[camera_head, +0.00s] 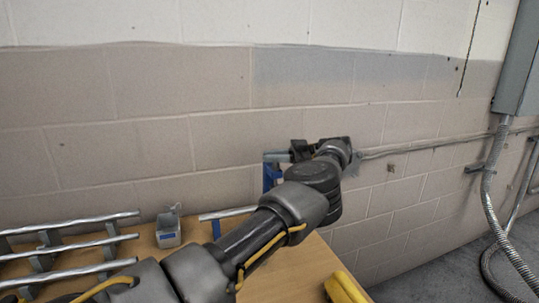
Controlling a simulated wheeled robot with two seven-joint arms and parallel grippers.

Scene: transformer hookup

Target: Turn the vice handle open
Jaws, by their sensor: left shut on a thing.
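A blue vice (268,178) stands at the far end of the wooden table, mostly hidden behind my left arm. A short grey bar (277,157) shows at its top, just left of my left gripper. My left gripper (299,150) is at the top of the vice, with its dark fingers by this bar. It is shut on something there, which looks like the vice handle. My wrist and forearm hide the contact and most of the handle, so I cannot tell its angle. My right gripper is not in view.
Several metal rods (70,262) lie on a rack at the table's left. A small grey box (168,230) stands beside them. Another rod (228,213) lies near the vice. A yellow object (345,288) is at the table's right edge. A block wall stands close behind.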

